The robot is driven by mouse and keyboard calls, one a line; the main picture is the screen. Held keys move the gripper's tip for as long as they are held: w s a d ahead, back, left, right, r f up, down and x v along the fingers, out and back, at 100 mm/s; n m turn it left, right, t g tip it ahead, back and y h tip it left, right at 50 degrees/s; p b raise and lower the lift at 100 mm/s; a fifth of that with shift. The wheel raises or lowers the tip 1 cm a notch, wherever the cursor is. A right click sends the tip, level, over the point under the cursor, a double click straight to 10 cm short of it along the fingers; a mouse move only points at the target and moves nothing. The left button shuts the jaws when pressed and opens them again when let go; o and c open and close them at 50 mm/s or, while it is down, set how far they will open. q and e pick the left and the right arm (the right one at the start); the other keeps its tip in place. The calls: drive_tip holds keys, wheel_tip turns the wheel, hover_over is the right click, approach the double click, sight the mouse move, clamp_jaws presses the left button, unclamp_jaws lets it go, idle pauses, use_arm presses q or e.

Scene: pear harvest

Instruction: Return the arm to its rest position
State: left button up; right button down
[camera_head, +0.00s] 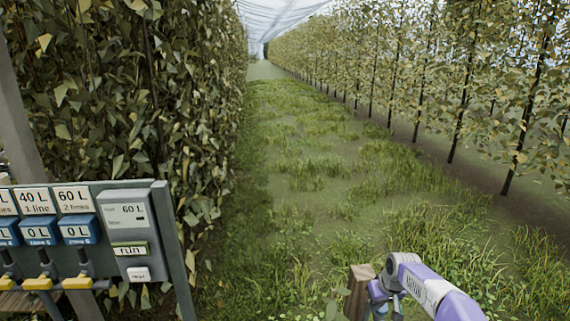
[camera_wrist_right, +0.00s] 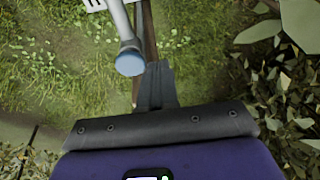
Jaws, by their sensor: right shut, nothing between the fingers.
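My right arm, purple and white with grey joints, enters the head view at the bottom right. My right gripper (camera_head: 378,308) shows small at the lower edge, beside a brown wooden post. In the right wrist view its dark fingers (camera_wrist_right: 155,85) are shut together with nothing between them. A grey rod with a round blue end (camera_wrist_right: 131,62) shows close to the fingertips in that view; I cannot tell whether it touches them. My left arm and gripper are not in view.
A control panel (camera_head: 110,185) with litre labels, blue displays and yellow-handled levers stands at the left before a leafy hedge (camera_head: 150,100). The wooden post (camera_head: 357,292) is close to my right gripper. A grassy lane (camera_head: 310,150) lies open ahead, with trees along the right.

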drive_tip(key=s+a+f+y+b, duration=0.1)
drive_tip(key=s+a+f, duration=0.25)
drive_tip(key=f, duration=0.45)
drive_tip(key=s+a+f+g+b, duration=0.1)
drive_tip(key=s+a+f+b, duration=0.15)
drive_tip(key=a+f, duration=0.35)
drive_tip(key=s+a+f+y+b, duration=0.1)
drive_tip(key=s+a+f, duration=0.25)
drive_tip(key=f, duration=0.55)
drive_tip(key=s+a+f+m+b, duration=0.1)
drive_tip(key=s+f, duration=0.5)
drive_tip(key=s, duration=0.6)
drive_tip(key=s+a+f+m+g+y+b, duration=0.1)
drive_tip(key=s+a+f, duration=0.5)
drive_tip(key=s, duration=0.6)
drive_tip(key=shift+s+a+f+m+g+b, duration=0.35)
drive_tip(key=shift+m+b, duration=0.45)
drive_tip(key=shift+b, duration=0.45)
